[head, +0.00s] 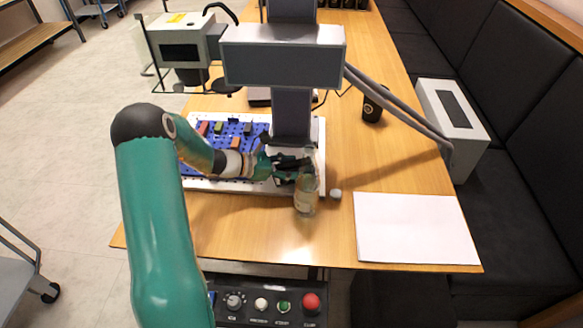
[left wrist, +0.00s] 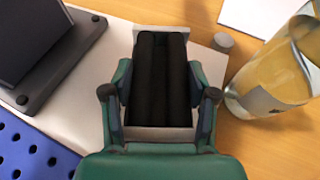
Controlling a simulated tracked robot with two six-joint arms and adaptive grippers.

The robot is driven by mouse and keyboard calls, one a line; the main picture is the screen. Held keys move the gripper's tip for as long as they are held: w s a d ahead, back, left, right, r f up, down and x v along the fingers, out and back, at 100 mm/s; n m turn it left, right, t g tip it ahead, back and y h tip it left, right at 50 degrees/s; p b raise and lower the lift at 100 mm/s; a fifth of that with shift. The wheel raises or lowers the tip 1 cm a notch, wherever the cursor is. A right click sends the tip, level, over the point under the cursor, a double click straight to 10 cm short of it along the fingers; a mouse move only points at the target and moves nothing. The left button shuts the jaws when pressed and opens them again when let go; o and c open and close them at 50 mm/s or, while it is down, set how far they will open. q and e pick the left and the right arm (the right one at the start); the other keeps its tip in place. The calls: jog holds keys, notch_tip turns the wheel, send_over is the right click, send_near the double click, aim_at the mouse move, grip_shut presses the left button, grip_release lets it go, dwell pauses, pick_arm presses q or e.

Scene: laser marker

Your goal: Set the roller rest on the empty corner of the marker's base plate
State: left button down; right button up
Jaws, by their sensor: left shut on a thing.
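The roller rest (left wrist: 162,85), a pale grey frame with black rollers, is between the fingers of my left gripper (left wrist: 160,115) in the left wrist view. My left gripper is shut on it. In the head view my left gripper (head: 283,172) is over the front right part of the marker's white base plate (head: 319,135), and the rest is mostly hidden by the fingers. The white plate surface (left wrist: 75,112) shows left of the rest. I cannot tell whether the rest touches the plate. My right gripper is not in view.
A clear bottle with yellowish contents (head: 306,198) stands close right of my left gripper, with a small grey cylinder (head: 336,193) beside it. The marker's column (head: 290,115) rises behind. Blue perforated matting (head: 205,160) covers the plate's left. White paper (head: 412,228) lies at right.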

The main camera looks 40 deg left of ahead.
pick_arm(q)
jog(key=shift+f, duration=0.15)
jog(key=shift+c, duration=1.2)
grip_release()
jog(key=shift+f, duration=0.1)
jog(key=shift+s, duration=0.1)
